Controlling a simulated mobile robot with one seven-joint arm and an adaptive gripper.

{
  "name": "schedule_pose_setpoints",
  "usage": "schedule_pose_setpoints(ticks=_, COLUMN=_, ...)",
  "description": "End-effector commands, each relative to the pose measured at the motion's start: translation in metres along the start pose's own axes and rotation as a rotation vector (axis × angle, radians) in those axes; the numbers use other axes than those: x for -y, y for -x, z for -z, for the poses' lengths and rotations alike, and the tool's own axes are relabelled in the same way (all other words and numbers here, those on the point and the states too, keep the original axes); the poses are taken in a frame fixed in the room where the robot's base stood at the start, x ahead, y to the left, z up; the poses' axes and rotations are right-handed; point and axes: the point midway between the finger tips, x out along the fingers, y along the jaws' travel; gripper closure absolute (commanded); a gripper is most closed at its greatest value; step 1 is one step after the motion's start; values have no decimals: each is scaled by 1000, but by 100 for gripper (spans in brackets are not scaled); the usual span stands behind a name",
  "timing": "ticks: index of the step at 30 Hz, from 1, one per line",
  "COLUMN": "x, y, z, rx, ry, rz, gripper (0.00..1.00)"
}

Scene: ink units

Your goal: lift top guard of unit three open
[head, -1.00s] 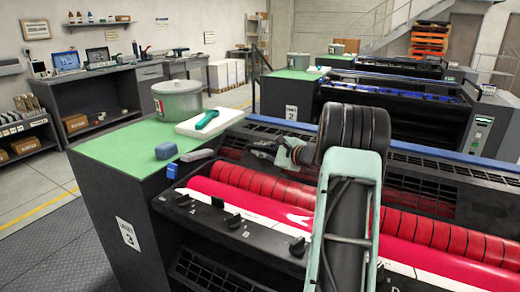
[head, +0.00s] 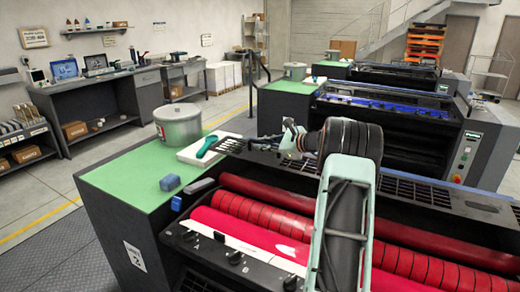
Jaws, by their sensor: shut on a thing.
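Unit three (head: 120,215) is the near machine, with a green top at its left end and red rollers (head: 262,232) along its front. Its black slotted top guard (head: 480,205) runs along the back, and a darker red roller (head: 262,190) shows in the open gap in front of it.
Another unit with blue rollers (head: 385,105) stands behind. The floor at left is clear.

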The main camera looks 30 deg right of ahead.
Motion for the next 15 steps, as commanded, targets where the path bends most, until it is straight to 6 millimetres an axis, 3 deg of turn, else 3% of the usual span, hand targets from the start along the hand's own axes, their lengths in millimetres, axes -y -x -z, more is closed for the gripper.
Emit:
schedule_pose_setpoints(ticks=1, x=10, y=3, z=-8, rx=3, ry=5, rz=3, gripper=100)
schedule_pose_setpoints(ticks=6, x=26, y=5, z=-12, rx=4, ry=5, rz=2, gripper=100)
schedule_pose_setpoints(ticks=15, x=37, y=5, z=-15, rx=5, ry=5, rz=1, gripper=100)
